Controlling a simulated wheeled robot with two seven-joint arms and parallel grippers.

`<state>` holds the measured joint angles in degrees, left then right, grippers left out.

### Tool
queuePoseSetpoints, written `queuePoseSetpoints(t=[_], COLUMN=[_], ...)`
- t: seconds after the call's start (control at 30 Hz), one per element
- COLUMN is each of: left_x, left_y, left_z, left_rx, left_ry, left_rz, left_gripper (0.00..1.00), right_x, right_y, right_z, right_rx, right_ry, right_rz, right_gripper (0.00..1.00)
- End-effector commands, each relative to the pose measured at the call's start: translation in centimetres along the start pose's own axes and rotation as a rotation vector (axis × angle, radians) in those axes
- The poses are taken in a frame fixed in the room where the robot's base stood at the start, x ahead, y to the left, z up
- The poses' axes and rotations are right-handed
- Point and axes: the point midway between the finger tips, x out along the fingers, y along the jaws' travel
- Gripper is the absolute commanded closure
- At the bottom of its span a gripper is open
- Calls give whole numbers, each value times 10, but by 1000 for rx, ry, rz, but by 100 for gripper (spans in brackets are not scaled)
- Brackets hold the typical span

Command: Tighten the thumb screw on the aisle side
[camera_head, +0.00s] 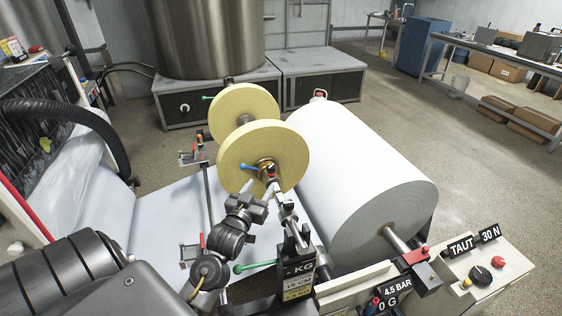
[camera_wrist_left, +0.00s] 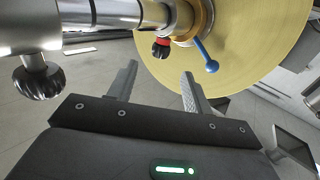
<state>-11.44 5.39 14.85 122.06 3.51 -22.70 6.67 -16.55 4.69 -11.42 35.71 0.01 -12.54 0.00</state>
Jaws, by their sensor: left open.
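A small black thumb screw with a red band (camera_wrist_left: 161,47) sits under the silver shaft, beside the near yellow roll (camera_head: 240,155). It also shows in the head view (camera_head: 271,168), small and partly crowded by my fingers. A blue ball-ended lever (camera_wrist_left: 206,56) hangs from the brass hub to its right. A larger black knob (camera_wrist_left: 39,78) is on a silver fitting at the left of the wrist view. My left gripper (camera_head: 263,186) is open and empty; in the wrist view its fingertips (camera_wrist_left: 160,72) lie either side of and below the small thumb screw. My right gripper is not in view.
A white web (camera_head: 165,215) runs below. A green lever (camera_head: 255,266), a KG weight sign (camera_head: 299,277) and a control panel (camera_head: 475,268) are near the front. Open floor lies beyond the paper roll.

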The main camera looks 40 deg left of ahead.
Motion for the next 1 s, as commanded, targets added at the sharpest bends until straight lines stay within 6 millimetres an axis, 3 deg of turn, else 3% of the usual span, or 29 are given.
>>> queuePoseSetpoints(t=[0.23,0.4,0.7,1.0], left_x=[9,36,89,109], left_y=[0,0,1,1], left_z=[-1,-3,-2,0], left_rx=[-1,-1,-1,0], left_ry=[2,1,0,0], left_rz=[-1,-1,1,2], left_gripper=[50,50,50,50], right_x=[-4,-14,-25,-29], right_y=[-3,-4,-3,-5], right_z=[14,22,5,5], right_rx=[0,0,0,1], right_ry=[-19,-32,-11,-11], right_rz=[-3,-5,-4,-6], right_gripper=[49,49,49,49])
